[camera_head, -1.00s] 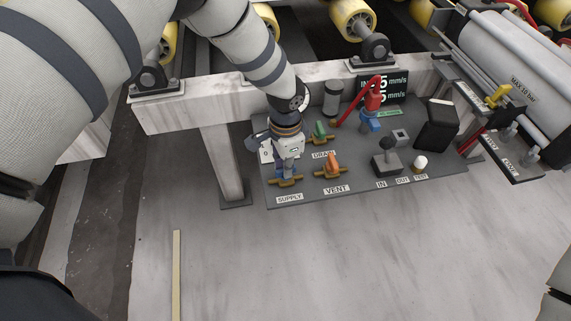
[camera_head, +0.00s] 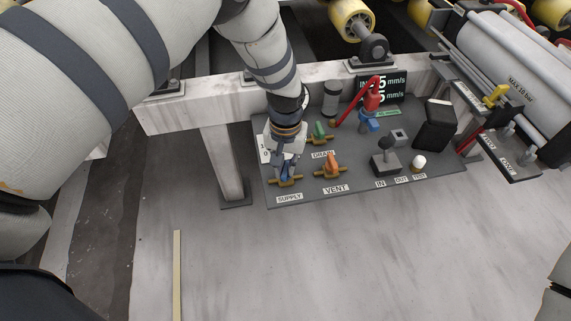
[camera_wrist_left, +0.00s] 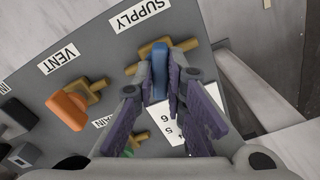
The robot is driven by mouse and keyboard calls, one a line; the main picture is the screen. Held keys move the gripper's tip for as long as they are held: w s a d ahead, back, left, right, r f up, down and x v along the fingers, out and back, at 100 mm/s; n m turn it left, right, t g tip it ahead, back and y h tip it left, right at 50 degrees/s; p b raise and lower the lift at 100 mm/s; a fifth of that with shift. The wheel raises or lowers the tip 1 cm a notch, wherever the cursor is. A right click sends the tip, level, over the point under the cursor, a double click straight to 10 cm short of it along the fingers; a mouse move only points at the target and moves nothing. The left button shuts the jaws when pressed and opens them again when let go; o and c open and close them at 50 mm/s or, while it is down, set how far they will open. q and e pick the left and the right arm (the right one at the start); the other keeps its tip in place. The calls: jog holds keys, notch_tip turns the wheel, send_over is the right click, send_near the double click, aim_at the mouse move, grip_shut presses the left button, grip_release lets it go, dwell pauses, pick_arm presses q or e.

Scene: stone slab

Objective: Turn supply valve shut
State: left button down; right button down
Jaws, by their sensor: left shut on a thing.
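The supply valve (camera_head: 285,182) is a brass body with a blue handle, at the front left of the grey panel behind its SUPPLY label. In the left wrist view its blue handle (camera_wrist_left: 160,62) lies roughly across the brass body (camera_wrist_left: 189,46). My left gripper (camera_head: 284,172) reaches down onto this valve. In the left wrist view its two purple-padded fingers (camera_wrist_left: 163,92) stand on either side of the blue handle and are shut on it. The handle's near end is partly hidden between the fingers. My right gripper is out of view.
The orange vent valve (camera_head: 331,164) is close to the right of the gripper, and the green drain valve (camera_head: 320,130) is just behind. A black-knobbed lever (camera_head: 385,160), a white knob (camera_head: 419,161) and a display (camera_head: 392,91) are further right.

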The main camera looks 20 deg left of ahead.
aim_at(285, 168)
pick_arm(q)
jog(key=n, duration=0.4)
jog(key=shift+n, duration=0.4)
dwell(0.4)
jog(key=c, duration=1.6)
grip_release()
jog(key=shift+c, duration=0.2)
notch_tip(285, 168, up, 12)
